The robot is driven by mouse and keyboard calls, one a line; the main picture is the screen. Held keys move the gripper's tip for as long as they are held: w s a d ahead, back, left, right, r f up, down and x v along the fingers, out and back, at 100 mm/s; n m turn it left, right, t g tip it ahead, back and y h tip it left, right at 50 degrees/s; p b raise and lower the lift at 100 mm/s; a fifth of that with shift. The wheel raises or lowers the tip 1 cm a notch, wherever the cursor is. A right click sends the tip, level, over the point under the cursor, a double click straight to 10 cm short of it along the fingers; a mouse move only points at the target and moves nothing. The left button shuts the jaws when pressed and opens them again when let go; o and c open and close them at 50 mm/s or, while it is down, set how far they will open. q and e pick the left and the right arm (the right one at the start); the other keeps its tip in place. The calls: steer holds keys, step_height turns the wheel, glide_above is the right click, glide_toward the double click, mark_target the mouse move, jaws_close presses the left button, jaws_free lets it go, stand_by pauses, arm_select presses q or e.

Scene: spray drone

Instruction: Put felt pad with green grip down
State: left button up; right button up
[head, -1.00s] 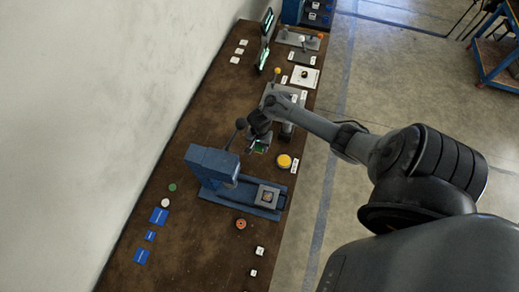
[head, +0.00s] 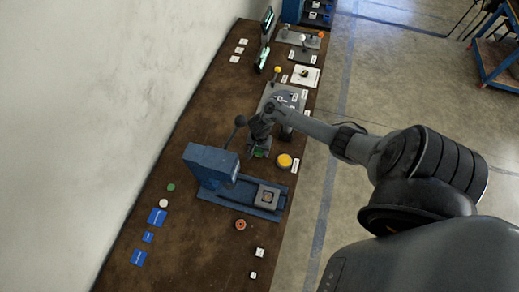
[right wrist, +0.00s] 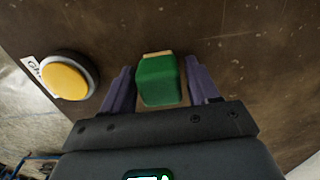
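The felt pad's green grip (right wrist: 160,80) stands between the two fingers of my right gripper (right wrist: 160,88) in the right wrist view. A gap shows on each side of the grip, so the fingers are open around it without pressing on it. A tan edge of the pad (right wrist: 157,53) shows past the grip; the rest of the pad is hidden. In the head view the green grip (head: 259,153) shows just below my right gripper (head: 258,146), low over the brown table. The pad appears to rest on the table. My left gripper is out of view.
A yellow button (head: 284,161) is close to the right of the gripper. A blue press (head: 212,162) with a lever and sliding base stands nearer and left. A grey plate (head: 285,97) lies behind.

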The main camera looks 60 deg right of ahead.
steer(key=shift+o, duration=0.9)
steer(key=shift+r, duration=0.15)
step_height(320, 180, up, 10)
steer(key=p, duration=0.5)
steer(key=shift+r, duration=0.25)
steer(key=shift+r+p, duration=0.65)
steer(key=shift+r, duration=0.1)
